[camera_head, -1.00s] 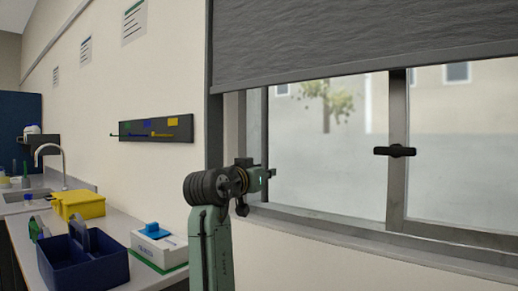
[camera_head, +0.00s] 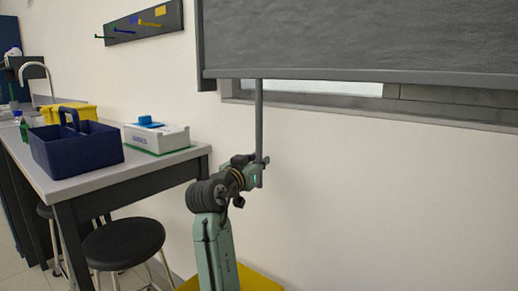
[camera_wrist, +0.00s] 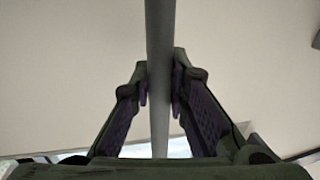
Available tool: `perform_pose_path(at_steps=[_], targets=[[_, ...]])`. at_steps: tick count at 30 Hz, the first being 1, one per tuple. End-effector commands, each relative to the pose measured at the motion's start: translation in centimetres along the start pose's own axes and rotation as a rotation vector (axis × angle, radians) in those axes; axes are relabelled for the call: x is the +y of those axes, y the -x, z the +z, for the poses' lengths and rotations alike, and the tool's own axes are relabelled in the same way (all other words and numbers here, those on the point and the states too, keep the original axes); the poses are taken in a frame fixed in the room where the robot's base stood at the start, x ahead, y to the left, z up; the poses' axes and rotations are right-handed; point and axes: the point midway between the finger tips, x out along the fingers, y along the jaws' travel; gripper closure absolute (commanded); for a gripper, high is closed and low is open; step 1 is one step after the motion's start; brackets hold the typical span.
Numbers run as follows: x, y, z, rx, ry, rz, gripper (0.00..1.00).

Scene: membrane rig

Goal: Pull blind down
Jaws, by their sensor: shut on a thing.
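The dark grey blind (camera_head: 360,40) covers most of the window in the head view, with its bottom bar (camera_head: 360,76) just above the sill. A slim grey rod (camera_head: 259,118) hangs straight down from the bar near its left end. My gripper (camera_head: 262,173) is at the rod's lower part, below the blind. In the wrist view the rod (camera_wrist: 160,40) runs upright between the two fingers, and my gripper (camera_wrist: 160,85) is shut on it. The rod's lower end is hidden in the head view.
A strip of window and frame (camera_head: 400,100) shows under the blind. On the left, a bench (camera_head: 130,178) holds a blue caddy (camera_head: 75,155) and a white box (camera_head: 157,138). A black stool (camera_head: 124,243) stands before it. The wall below the window is clear.

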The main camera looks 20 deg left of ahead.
Motion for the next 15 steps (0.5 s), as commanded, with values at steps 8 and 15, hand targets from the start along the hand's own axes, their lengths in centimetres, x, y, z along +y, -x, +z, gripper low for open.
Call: perform_pose_path(at_steps=[8, 15], targets=[[0.1, 0.0, 3.2, -0.003, 0.001, 0.001, 1.00], [0.0, 0.0, 3.6, -0.006, 0.001, 0.002, 1.00]])
